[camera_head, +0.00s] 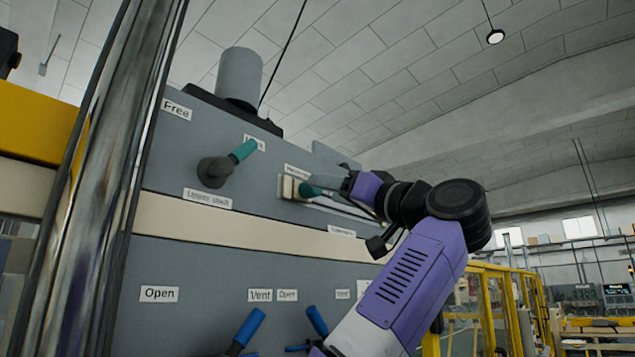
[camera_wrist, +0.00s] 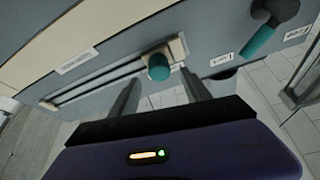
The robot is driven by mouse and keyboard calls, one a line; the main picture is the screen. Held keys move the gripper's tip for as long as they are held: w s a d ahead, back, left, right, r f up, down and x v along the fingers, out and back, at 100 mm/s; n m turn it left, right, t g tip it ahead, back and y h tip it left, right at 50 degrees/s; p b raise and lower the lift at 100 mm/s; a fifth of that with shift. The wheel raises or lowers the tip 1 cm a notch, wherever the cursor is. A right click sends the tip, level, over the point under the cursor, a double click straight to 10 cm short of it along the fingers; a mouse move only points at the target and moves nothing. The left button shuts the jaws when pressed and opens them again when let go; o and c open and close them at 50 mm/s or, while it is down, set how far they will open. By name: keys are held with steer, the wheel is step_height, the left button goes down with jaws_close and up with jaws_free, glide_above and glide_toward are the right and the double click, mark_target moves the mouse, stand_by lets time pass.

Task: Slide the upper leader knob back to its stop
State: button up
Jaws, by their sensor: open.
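The teal leader knob (camera_head: 309,189) stands out from a slotted guide (camera_head: 345,209) on the grey panel, by a cream block at the guide's left end. In the wrist view the knob (camera_wrist: 158,67) is by the same cream block (camera_wrist: 178,48), and the rails run from it to the lower left. My gripper (camera_wrist: 160,78) is open, its two dark fingers apart, with the knob showing between and just beyond their tips. In the head view my gripper (camera_head: 328,187) reaches the knob from the right. I cannot tell whether a finger touches it.
A teal-handled lever (camera_head: 228,164) labelled upper shaft is left of the knob; it also shows in the wrist view (camera_wrist: 268,25). Blue-handled levers (camera_head: 248,329) sit lower on the panel. A shiny metal column (camera_head: 95,180) stands at left. Yellow fencing (camera_head: 500,300) is at right.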

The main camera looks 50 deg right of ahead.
mark_target(308, 190)
steer(key=shift+p+x, duration=0.75)
steer(key=shift+x, duration=1.5)
steer(key=shift+d, duration=0.1)
jaws_close()
